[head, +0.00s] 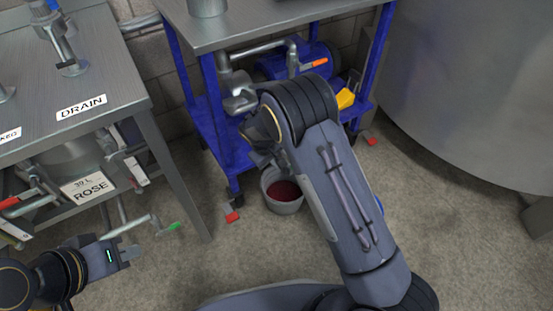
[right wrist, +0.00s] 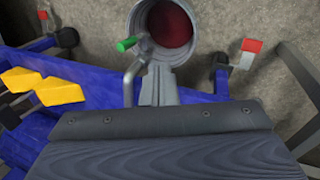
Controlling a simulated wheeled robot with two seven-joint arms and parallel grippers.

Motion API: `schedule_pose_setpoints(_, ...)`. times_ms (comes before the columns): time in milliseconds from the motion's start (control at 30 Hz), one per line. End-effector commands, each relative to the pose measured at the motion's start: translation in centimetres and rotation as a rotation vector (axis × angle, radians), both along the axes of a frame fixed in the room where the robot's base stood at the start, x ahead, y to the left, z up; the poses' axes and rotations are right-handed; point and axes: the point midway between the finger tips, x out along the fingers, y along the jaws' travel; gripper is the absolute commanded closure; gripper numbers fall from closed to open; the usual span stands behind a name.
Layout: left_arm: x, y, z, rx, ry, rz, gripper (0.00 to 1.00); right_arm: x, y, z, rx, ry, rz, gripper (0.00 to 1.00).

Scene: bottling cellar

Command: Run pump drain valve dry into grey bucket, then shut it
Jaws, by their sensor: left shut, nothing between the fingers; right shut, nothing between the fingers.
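The grey bucket (head: 283,193) stands on the floor in front of the blue cart, with dark red liquid inside. It also shows in the right wrist view (right wrist: 139,22). The drain valve's lever with a green handle (right wrist: 127,44) shows there, beside the bucket rim; my right arm hides it in the head view. The pump (head: 290,65) sits on the cart. My right gripper (right wrist: 164,88) is shut and empty close beside the lever; I cannot tell whether they touch. I cannot make out a falling stream. My left gripper (head: 132,252) is shut and empty at lower left.
A steel table (head: 105,75) with a DRAIN label stands at left, a ROSE keg (head: 75,165) below it. Another green handle (head: 170,228) sticks out above my left gripper. A large tank (head: 470,90) closes the right side.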

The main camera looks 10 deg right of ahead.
Motion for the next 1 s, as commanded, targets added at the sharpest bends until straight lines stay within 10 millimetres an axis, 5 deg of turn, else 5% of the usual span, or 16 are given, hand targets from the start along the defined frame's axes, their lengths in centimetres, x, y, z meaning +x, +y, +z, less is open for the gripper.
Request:
schedule_pose_setpoints(367,0.0,0.0,-3.5,0.000,0.000,0.000,1.00,1.3,-2.2,-8.2,-0.001,0.003,-0.003,1.00)
schedule_pose_setpoints(633,0.0,0.0,-4.6,0.000,0.000,0.000,1.00,3.1,-5.0,-8.4,0.002,0.001,-0.003,1.00)
schedule_pose_setpoints(1000,0.0,0.0,-4.6,0.000,0.000,0.000,1.00,3.4,-5.5,-8.3,0.001,0.002,-0.002,1.00)
